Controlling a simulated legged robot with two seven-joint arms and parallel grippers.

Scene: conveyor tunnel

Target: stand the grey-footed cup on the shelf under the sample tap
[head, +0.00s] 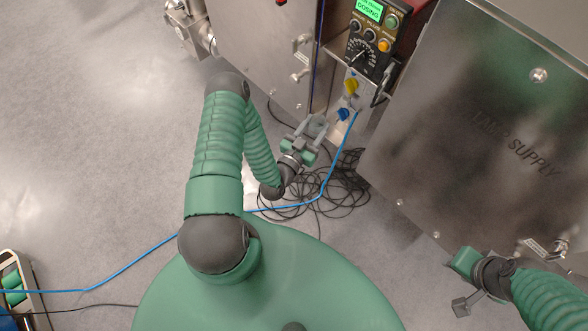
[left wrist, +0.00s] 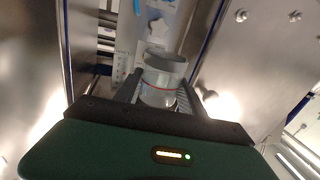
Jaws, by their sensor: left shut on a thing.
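My left gripper (head: 304,142) is shut on a cup (head: 317,125), in front of the narrow panel between the steel cabinets. In the left wrist view the cup (left wrist: 162,82) sits between both fingers. It is clear with a thin red line and a wide grey band at the end away from my palm. I cannot tell whether that band is its foot. On the panel are a yellow knob (head: 351,86) and a blue knob (head: 343,114). A pale star-shaped knob (left wrist: 158,33) shows just beyond the cup. The shelf and tap outlet cannot be made out. My right gripper (head: 463,284) is at lower right; its jaws are unclear.
A control box (head: 372,35) with a green display reading "DOSING" is above the knobs. A large steel cabinet (head: 485,130) stands to the right. Black cable coils (head: 310,190) and a blue hose (head: 322,190) lie below my left gripper. The left floor is mostly clear.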

